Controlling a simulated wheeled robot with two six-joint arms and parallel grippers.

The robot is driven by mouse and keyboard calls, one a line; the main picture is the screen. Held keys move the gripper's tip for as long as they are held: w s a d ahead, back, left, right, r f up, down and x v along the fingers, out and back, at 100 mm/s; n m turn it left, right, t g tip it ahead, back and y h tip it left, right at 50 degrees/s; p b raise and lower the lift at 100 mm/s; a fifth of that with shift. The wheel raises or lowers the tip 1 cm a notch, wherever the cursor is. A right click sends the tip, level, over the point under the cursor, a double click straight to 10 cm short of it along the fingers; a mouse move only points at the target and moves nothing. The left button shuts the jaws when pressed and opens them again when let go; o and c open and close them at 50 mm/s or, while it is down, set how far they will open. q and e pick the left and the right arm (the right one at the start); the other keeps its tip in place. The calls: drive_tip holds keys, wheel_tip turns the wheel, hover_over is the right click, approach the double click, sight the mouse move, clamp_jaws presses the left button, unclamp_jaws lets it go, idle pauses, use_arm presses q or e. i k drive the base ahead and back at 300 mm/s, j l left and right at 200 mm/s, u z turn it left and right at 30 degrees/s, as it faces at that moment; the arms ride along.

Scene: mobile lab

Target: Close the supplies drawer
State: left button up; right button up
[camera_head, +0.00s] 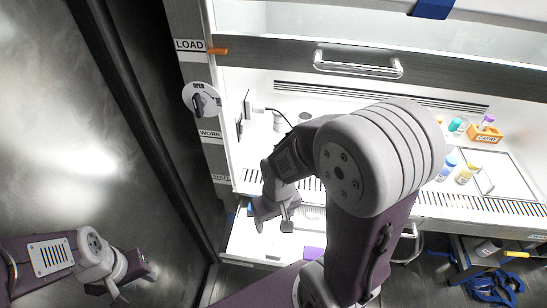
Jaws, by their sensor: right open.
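A white drawer (250,244), which looks like the supplies drawer, juts out below the front edge of the cabinet's work surface. A purple item (313,253) and a small blue item (250,208) show in or at it. My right gripper (273,222) is open and empty in the picture, pointing down over the drawer. I cannot tell whether it touches the drawer. My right arm hides much of the drawer's right side. My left gripper (133,288) is far from the drawer, at the lower left by the metal wall. Its jaw opening is unclear.
The cabinet's work surface (430,205) has a slotted front edge. It holds an orange rack (485,134) and several capped bottles at the right. A sash handle (357,65) and a rotary knob (202,99) are above. Blue cable (495,287) lies at the lower right.

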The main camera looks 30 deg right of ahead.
sight(247, 248)
drive_tip(key=k+l+z, duration=0.15)
drive_tip(key=k+z, duration=0.2)
drive_tip(key=k+l+z, duration=0.2)
drive_tip(key=z, duration=0.15)
drive_tip(key=j+z, duration=0.15)
drive_tip(key=j, duration=0.15)
drive_tip(key=k+j+z, duration=0.2)
drive_tip(key=j+z, duration=0.15)
drive_tip(key=j, duration=0.25)
drive_tip(key=k, duration=0.05)
